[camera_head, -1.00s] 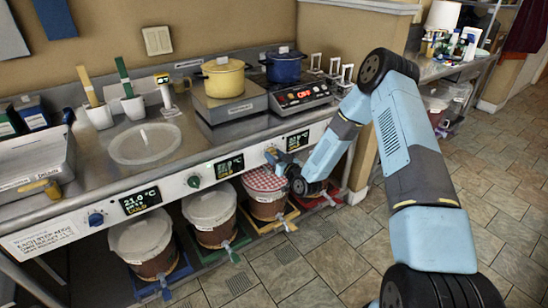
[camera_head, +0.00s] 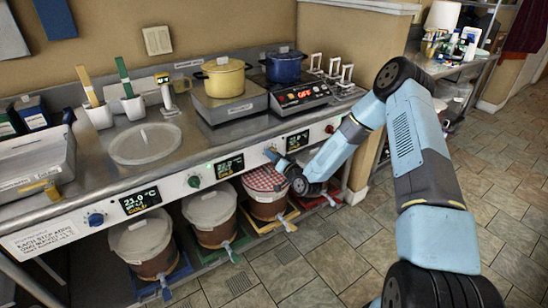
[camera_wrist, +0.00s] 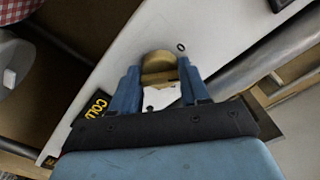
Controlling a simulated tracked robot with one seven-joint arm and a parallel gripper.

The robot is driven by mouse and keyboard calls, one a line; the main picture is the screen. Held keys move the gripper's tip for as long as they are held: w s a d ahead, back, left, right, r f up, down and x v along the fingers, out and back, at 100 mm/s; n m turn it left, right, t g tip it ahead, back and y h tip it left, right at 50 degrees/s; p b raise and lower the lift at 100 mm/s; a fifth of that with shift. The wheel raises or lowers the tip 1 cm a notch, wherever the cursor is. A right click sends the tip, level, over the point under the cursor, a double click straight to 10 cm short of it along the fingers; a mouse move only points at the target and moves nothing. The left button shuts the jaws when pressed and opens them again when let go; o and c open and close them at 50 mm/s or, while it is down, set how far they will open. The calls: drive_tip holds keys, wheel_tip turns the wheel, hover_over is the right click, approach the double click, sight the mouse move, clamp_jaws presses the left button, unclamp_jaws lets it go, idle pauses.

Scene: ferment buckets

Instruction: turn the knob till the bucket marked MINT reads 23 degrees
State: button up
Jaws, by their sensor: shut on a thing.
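My gripper (camera_wrist: 159,80) is shut on a brass-yellow knob (camera_wrist: 157,62) on the pale control panel, one blue finger on each side. In the head view my gripper (camera_head: 276,158) is at the panel's third knob from the left, above the bucket with a red checked cloth (camera_head: 264,179). The left display (camera_head: 140,200) reads 21.0 °C. The second display (camera_head: 230,166) seems to start with 22. The third display (camera_head: 297,141) is too small to read. In the wrist view a display (camera_wrist: 92,108) is partly hidden by my gripper. I cannot read MINT anywhere.
A blue knob (camera_head: 96,218), a green knob (camera_head: 194,181) and a red knob (camera_head: 329,128) sit along the panel. Two lidded buckets (camera_head: 141,238) (camera_head: 210,207) stand below. The tiled floor in front is clear.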

drive_tip(key=o, duration=1.1)
drive_tip(key=shift+c, duration=0.2)
drive_tip(key=v, duration=1.3)
drive_tip(key=shift+s+d, duration=0.3)
